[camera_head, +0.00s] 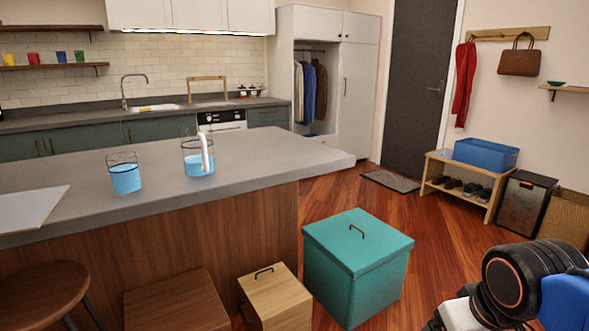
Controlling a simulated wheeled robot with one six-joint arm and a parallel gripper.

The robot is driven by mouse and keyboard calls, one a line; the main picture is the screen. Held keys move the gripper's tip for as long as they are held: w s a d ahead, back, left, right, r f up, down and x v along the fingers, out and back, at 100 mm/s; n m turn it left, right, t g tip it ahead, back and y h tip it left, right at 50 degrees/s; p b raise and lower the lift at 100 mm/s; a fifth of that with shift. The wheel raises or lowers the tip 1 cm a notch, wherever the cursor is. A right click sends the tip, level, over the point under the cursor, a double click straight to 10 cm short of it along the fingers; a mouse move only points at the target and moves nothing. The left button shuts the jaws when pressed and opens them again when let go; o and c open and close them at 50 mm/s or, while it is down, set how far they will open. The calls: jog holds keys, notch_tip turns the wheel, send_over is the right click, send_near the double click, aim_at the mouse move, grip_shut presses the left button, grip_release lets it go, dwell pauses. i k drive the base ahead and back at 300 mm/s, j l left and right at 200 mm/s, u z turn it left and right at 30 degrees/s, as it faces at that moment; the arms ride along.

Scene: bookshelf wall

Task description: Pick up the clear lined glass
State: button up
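A clear glass (124,176) with dark lines around it and blue contents stands upright on the grey island counter (262,150). To its right is a second clear, dark-lined vessel (192,165), also with blue contents. A white curved piece, perhaps a handle, shows on that vessel's right side. Nothing touches the left glass. Part of my arm shows at the lower right, well apart from both vessels. My gripper's fingers are not in view.
A white board (30,207) lies at the counter's left end. A teal lidded box (357,262), a wooden box (275,298) and a round stool (42,292) stand in front of the island. Wooden floor is clear between the teal box and the shoe bench (466,186).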

aim_at(123, 169)
jog(key=u, duration=1.3)
